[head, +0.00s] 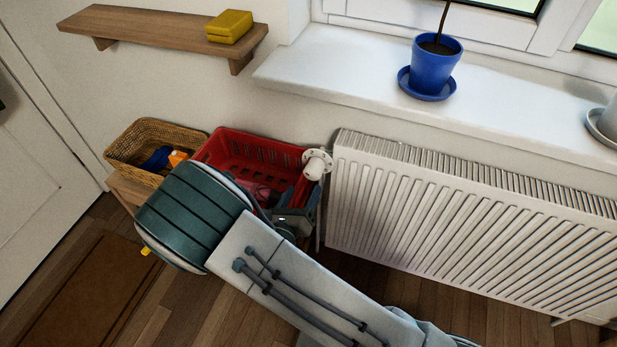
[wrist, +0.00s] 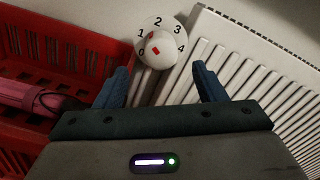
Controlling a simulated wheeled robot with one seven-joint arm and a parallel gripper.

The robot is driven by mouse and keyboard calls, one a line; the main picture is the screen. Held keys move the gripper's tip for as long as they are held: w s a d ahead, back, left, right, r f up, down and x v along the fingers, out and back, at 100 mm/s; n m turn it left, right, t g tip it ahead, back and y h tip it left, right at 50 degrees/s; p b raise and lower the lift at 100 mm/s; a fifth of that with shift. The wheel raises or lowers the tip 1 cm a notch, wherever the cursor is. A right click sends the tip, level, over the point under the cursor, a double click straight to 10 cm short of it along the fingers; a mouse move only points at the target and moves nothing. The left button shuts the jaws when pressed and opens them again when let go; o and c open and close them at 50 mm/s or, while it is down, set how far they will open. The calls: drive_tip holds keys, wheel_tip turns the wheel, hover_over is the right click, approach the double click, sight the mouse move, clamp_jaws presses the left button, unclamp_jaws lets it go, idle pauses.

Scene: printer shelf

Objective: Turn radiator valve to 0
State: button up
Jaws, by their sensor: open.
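The white radiator valve (head: 316,165) sits at the radiator's upper left corner in the head view. In the wrist view, its round knob (wrist: 164,46) stands in front of a white dial numbered 0 to 4. A red mark shows on the knob's face, and a smaller reddish mark lies near the 1. I cannot tell the exact setting. My gripper (wrist: 162,82) is open and empty, with its blue fingers below the knob, one to each side, apparently not touching it. In the head view my arm hides most of the gripper.
The white radiator (head: 460,215) fills the right side. A red crate (head: 253,145) stands close left of the valve, with a pink item (wrist: 30,95) inside. A wicker basket (head: 127,143) is farther left. The windowsill (head: 330,65) with a blue pot (head: 435,70) juts out above.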

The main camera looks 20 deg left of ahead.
drive_tip(key=s, duration=0.6)
drive_tip(key=shift+s+a, duration=0.2)
drive_tip(key=shift+a, duration=0.05)
